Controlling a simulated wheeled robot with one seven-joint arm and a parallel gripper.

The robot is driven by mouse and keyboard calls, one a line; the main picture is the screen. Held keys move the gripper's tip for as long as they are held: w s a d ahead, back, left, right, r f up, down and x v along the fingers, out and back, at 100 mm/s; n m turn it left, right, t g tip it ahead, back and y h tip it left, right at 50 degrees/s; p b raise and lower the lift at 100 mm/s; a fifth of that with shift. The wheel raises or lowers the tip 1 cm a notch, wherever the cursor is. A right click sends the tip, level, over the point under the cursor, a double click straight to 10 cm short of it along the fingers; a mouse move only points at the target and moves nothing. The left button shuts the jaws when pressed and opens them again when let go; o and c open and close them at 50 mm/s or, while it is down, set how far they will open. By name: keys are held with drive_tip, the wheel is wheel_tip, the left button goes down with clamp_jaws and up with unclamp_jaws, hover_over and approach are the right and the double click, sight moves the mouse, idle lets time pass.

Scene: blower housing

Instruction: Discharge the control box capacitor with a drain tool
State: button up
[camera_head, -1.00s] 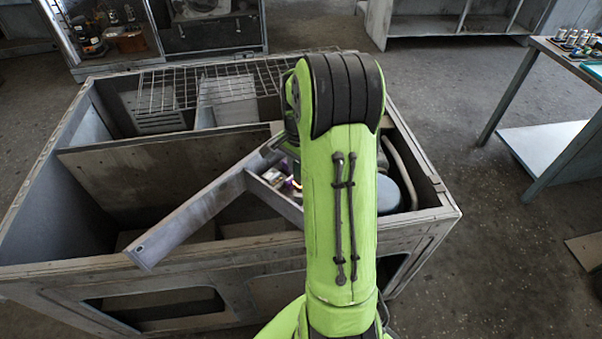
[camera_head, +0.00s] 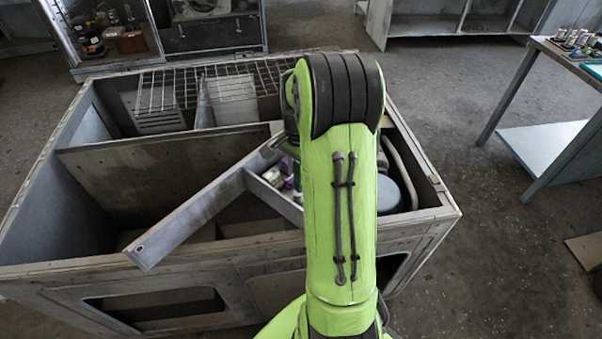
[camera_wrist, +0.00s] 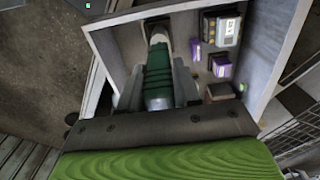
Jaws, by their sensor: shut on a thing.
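The drain tool (camera_wrist: 158,78) is a dark green cylinder with pale bands. My gripper (camera_wrist: 157,88) is shut on it in the wrist view, with its far end pointing into the open control box (camera_wrist: 105,45). A pale grey piece (camera_wrist: 158,38) shows at the tool's far end; I cannot tell whether it is the tip or the capacitor. In the head view, the control box (camera_head: 276,202) sits inside the housing, partly behind my arm. A green bit of the tool (camera_head: 297,178) shows there, while my gripper is hidden.
Purple-sided parts (camera_wrist: 221,66) and a grey block (camera_wrist: 222,28) sit right of the tool inside the box. A long grey panel (camera_head: 195,212) angles across the housing (camera_head: 180,262). A wire rack (camera_head: 205,85) lies at the back. A table (camera_head: 545,50) stands at right.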

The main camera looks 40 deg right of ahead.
drive_tip(key=shift+r+p, duration=2.95)
drive_tip(key=shift+r, duration=0.55)
